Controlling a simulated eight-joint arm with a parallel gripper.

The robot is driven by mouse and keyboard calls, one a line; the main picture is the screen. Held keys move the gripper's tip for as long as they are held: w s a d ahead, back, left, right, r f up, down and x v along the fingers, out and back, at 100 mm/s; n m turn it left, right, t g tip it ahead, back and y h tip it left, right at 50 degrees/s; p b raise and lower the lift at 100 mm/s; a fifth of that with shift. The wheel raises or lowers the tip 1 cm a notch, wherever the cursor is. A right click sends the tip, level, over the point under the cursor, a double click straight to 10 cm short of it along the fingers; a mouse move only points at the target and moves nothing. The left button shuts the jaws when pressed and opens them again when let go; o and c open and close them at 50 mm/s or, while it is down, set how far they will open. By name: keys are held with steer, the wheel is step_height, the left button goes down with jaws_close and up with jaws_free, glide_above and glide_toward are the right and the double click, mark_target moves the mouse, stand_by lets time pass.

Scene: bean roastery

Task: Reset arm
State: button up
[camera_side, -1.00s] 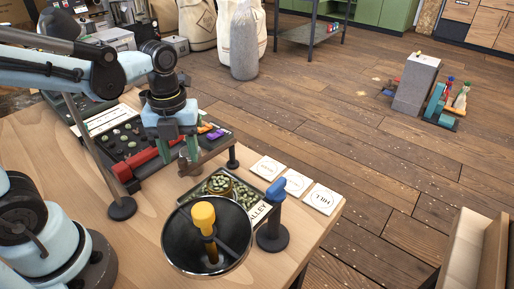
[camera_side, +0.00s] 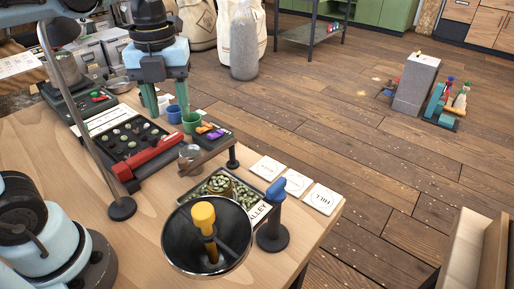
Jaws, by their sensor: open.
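My gripper (camera_side: 167,103) hangs fingers down above the back part of the wooden table (camera_side: 60,165). Its two green fingers are apart with nothing between them. Blue and green cups (camera_side: 191,122) stand behind and just right of the fingers. A black sample tray (camera_side: 127,140) with a red front bar (camera_side: 150,157) lies below and to the left of the gripper. A small metal cup (camera_side: 190,157) sits on the wooden rack in front of it.
A tray of green beans labelled ALLEY (camera_side: 217,186), a dark bowl with a yellow-handled tool (camera_side: 204,216) and a blue-topped post (camera_side: 276,190) stand at the front. White cards (camera_side: 321,199) lie at the right edge. A thin lamp pole (camera_side: 85,120) rises at left.

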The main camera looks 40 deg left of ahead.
stand_by(0.3)
steer(key=f+n+t, duration=0.1)
steer(key=n, duration=0.3)
steer(key=f+n+t, duration=0.1)
steer(key=f+n, duration=0.1)
steer(key=n, duration=0.3)
steer(key=f+n+t, duration=0.1)
steer(key=n, duration=0.4)
steer(key=shift+w+a+f+t, duration=0.1)
steer(key=shift+w+f+t, duration=0.2)
steer(key=shift+w+t, duration=0.1)
steer(key=f+n+t, duration=0.1)
steer(key=n, duration=0.3)
steer(key=f+n+t, duration=0.1)
steer(key=n, duration=0.3)
steer(key=f+n+t, duration=0.1)
steer(key=n, duration=0.4)
steer(key=shift+w+a, duration=0.15)
steer(key=shift+w, duration=0.1)
